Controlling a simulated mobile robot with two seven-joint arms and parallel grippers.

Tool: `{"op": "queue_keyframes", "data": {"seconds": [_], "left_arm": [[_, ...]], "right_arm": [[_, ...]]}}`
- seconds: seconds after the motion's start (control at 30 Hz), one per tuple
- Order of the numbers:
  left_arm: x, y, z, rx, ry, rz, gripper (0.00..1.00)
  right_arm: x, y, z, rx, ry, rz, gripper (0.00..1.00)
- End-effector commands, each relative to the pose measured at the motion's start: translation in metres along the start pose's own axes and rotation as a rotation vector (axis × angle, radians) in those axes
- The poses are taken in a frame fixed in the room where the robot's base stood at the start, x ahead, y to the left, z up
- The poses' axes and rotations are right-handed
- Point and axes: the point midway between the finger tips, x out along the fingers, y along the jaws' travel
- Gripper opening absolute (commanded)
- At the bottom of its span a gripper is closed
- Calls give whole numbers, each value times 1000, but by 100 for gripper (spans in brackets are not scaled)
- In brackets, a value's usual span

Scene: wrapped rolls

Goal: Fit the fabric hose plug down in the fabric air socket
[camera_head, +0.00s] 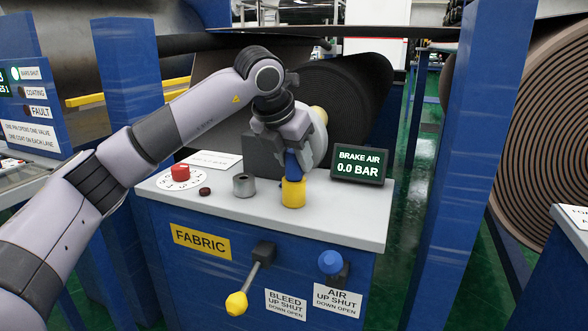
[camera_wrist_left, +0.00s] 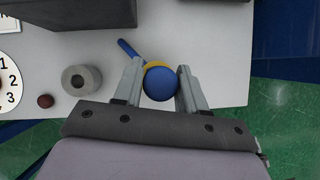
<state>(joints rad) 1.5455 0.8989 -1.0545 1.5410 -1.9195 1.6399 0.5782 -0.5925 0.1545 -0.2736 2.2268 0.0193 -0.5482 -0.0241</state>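The hose plug (camera_head: 293,166) seems to be the piece with a blue top and a yellow lower part (camera_head: 293,194). It stands upright at the front right of the grey-white bench top, its foot at or very near the surface. In the left wrist view its round blue top (camera_wrist_left: 160,84) sits between the fingers, with a blue stub pointing up-left. My left gripper (camera_wrist_left: 161,86) points down and its fingers appear closed against both sides of the plug. The air socket (camera_head: 244,184) looks to be the grey cylinder to the left, its bore visible in the wrist view (camera_wrist_left: 82,79). My right gripper is out of view.
A red knob on a numbered dial (camera_head: 180,173) and a dark red button (camera_head: 205,191) lie left of the socket. The brake air display (camera_head: 359,164) reads 0.0 BAR. A yellow-tipped lever (camera_head: 237,303) and blue valve knob (camera_head: 331,262) are on the bench front.

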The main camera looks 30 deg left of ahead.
Motion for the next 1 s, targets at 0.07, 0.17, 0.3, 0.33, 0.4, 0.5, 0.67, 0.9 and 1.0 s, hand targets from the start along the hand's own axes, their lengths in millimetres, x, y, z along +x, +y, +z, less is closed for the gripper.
{"op": "queue_keyframes", "data": {"seconds": [0.07,0.17,0.3,0.33,0.4,0.5,0.67,0.9,1.0], "left_arm": [[0,0,0,0,0,0,13],[-1,0,0,0,-1,-1,4],[-1,0,0,0,-1,-1,4],[-1,0,0,0,-2,-1,4],[-2,0,1,0,-2,-1,4],[-7,0,4,0,-2,-1,4],[-25,0,14,-1,-5,-2,3],[-71,-1,41,0,-5,-2,3],[-95,-1,55,-1,-5,-3,3]], "right_arm": [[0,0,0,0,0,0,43],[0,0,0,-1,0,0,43],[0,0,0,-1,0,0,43],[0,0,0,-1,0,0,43],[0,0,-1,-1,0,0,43],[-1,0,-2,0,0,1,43],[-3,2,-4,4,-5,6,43],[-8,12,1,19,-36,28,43],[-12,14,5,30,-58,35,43]]}}
